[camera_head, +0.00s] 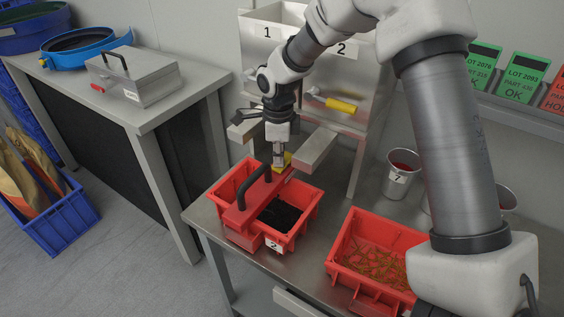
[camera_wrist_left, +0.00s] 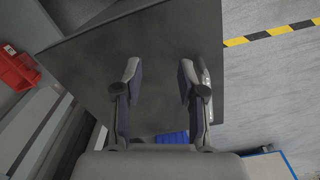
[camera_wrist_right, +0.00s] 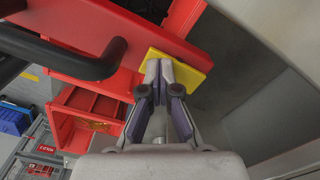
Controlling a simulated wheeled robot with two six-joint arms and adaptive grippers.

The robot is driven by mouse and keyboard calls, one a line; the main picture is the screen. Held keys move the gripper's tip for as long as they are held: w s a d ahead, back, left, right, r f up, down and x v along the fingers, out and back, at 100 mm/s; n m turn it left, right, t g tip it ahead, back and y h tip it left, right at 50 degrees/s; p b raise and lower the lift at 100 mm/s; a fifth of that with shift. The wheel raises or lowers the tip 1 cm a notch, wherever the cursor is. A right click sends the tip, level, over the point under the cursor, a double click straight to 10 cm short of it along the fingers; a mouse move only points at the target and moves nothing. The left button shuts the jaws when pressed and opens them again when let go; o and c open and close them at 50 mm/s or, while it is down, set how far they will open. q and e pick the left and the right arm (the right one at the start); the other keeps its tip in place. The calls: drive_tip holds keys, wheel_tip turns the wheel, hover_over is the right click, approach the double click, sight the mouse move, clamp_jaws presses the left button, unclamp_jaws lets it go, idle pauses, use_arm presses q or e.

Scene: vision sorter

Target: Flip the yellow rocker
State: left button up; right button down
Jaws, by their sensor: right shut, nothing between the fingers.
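The yellow rocker (camera_head: 287,157) is a small yellow plate at the far end of a red bar with a black handle (camera_head: 258,190). In the right wrist view the yellow plate (camera_wrist_right: 193,66) lies flat just beyond my fingertips. My right gripper (camera_head: 279,164) points down at it, shut and empty; in its wrist view the fingertips (camera_wrist_right: 158,66) overlap the plate's near edge. I cannot tell whether they touch it. My left gripper (camera_wrist_left: 158,75) is open and empty, seen only in its own wrist view, above a dark surface.
The red bar lies across red bins (camera_head: 305,205), one holding black parts. A red bin (camera_head: 334,262) with brass-coloured parts stands to the right. Metal cups (camera_head: 398,182) stand behind it. A steel hopper with a yellow-gripped lever (camera_head: 341,106) rises behind my right gripper. A grey toolbox (camera_head: 135,80) sits at left.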

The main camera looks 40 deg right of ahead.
use_arm(q)
drive_tip(key=shift+r, duration=0.1)
use_arm(e)
wheel_tip(320, 180, up, 7)
drive_tip(key=p, duration=0.6)
drive_tip(key=shift+p, duration=0.35)
use_arm(q)
wheel_tip(320, 180, up, 6)
drive_tip(key=shift+r, duration=0.15)
use_arm(e)
drive_tip(key=shift+f, duration=0.1)
